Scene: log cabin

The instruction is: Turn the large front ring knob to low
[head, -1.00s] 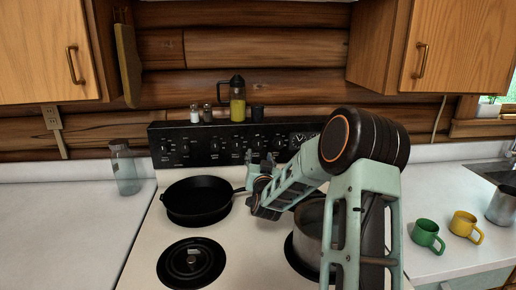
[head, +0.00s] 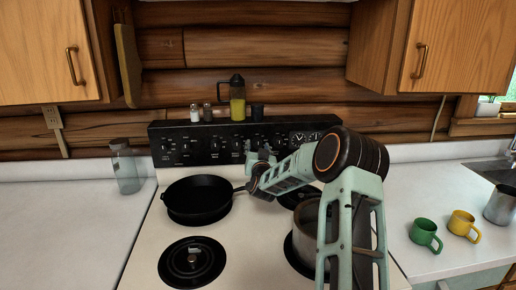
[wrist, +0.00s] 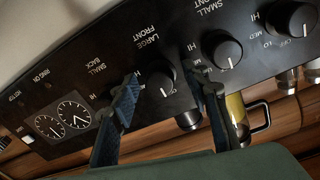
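The large front knob (wrist: 160,84) is a round black dial with a white mark on the black control panel (wrist: 75,85). In the wrist view the words "LARGE FRONT" stand beside it. My gripper (wrist: 165,95) is open, with one finger on each side of this knob. I cannot tell whether either finger touches it. The left finger partly covers the neighbouring small back knob. In the head view my gripper (head: 261,153) is at the panel, right of its middle, and hides the knob there. The knob's exact setting is hard to read.
The small front knob (wrist: 222,50) is close beside my right finger. A yellow-filled press (head: 237,98) and shakers (head: 207,112) stand on the panel's top.

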